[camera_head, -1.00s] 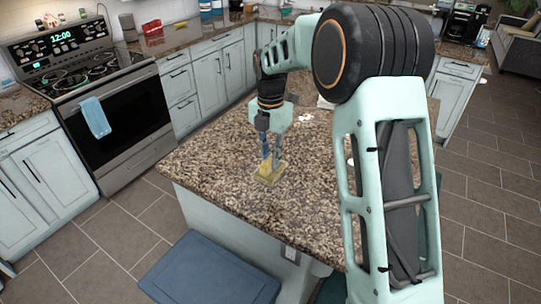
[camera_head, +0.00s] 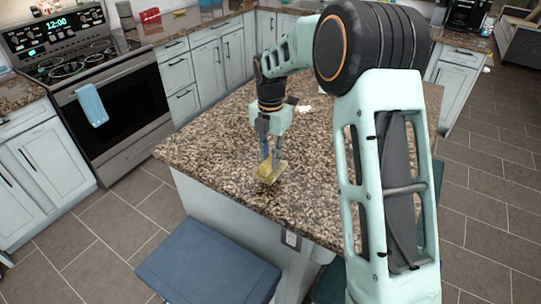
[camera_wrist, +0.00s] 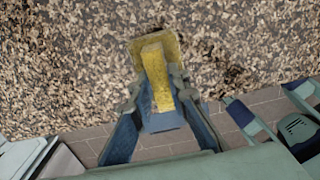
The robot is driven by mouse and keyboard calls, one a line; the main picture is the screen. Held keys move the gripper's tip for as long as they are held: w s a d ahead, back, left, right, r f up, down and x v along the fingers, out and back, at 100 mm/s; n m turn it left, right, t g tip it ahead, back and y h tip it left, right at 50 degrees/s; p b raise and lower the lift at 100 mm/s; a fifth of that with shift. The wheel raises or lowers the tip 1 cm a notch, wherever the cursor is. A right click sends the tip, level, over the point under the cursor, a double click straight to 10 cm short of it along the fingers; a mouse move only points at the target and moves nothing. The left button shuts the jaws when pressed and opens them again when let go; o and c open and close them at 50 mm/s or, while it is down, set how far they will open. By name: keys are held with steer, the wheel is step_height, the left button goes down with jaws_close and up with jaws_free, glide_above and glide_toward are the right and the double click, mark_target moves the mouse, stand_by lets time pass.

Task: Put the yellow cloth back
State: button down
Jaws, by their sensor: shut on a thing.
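The yellow cloth (camera_head: 269,173) is at my gripper's fingertips, over the granite island top (camera_head: 230,145) near its front edge. In the wrist view, the cloth (camera_wrist: 158,75) stands up as a folded ridge between the two blue fingers, with a flatter part spreading beyond them. My gripper (camera_head: 270,160) points down and is shut on the cloth; the fingers also show in the wrist view (camera_wrist: 160,95). I cannot tell whether the cloth's underside touches the counter.
A blue-seated stool (camera_head: 208,262) stands in front of the island. A stove (camera_head: 95,85) with a blue towel (camera_head: 91,104) on its handle is at the left. Small white items (camera_head: 304,109) lie farther back on the island. The counter around the cloth is clear.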

steer(key=shift+f+b, duration=0.85)
steer(key=shift+f, duration=0.95)
steer(key=shift+f, duration=0.25)
steer(key=c, duration=1.8)
jaws_free()
